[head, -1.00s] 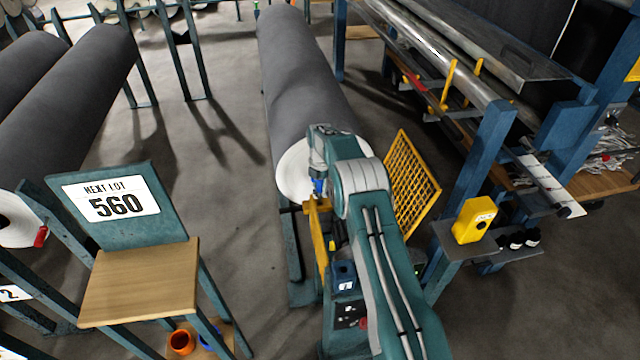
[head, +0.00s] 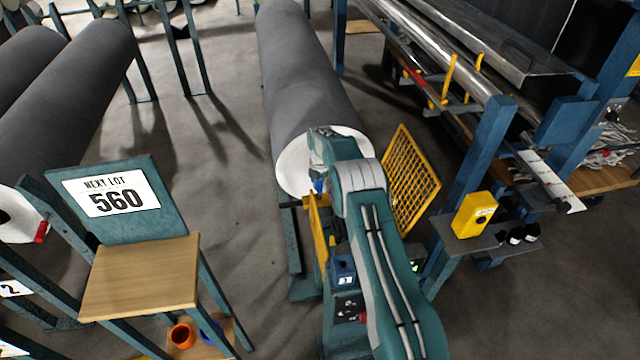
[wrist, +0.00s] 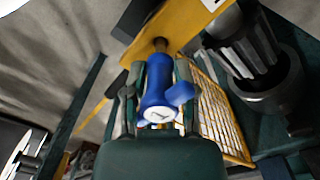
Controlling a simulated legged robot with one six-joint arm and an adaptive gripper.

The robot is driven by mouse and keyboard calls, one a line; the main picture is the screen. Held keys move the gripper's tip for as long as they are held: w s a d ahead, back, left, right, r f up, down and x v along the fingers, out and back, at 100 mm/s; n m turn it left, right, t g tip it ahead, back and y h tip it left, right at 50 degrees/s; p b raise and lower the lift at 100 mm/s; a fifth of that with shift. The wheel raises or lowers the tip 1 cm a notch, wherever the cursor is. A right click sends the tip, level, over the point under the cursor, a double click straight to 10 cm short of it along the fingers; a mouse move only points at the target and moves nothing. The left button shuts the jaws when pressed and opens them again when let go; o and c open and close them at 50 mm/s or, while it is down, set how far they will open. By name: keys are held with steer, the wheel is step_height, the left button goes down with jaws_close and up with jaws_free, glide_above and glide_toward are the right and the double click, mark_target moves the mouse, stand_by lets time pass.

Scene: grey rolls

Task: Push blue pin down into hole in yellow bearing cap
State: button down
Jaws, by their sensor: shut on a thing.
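The blue pin (wrist: 158,88) has a knobbed blue body, a side lug and a pale round end face toward the wrist camera. My gripper (wrist: 160,72) is shut on it, with a finger on each side. A short brownish shank shows between the blue body and the yellow bearing cap (wrist: 180,28). The shank's tip meets the cap's face; I cannot tell how deep it sits in the hole, which is hidden. In the head view, the cap (head: 319,225) stands at the roll's near end. Only a little of the pin (head: 320,186) shows below my wrist.
The grey roll (head: 305,75) lies just beyond the cap. A yellow mesh guard (head: 411,180) stands close on the right, with a yellow box (head: 474,215) on a shelf farther right. A wooden-seated stand (head: 140,278) is at left. Open floor lies between stand and roll.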

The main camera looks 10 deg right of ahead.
mark_target(320, 193)
steer(key=shift+f, duration=1.15)
steer(key=shift+f, duration=0.35)
steer(key=shift+f, duration=0.4)
steer(key=shift+c, duration=1.7)
jaws_free()
step_height(320, 193, up, 12)
steer(key=shift+f, duration=0.15)
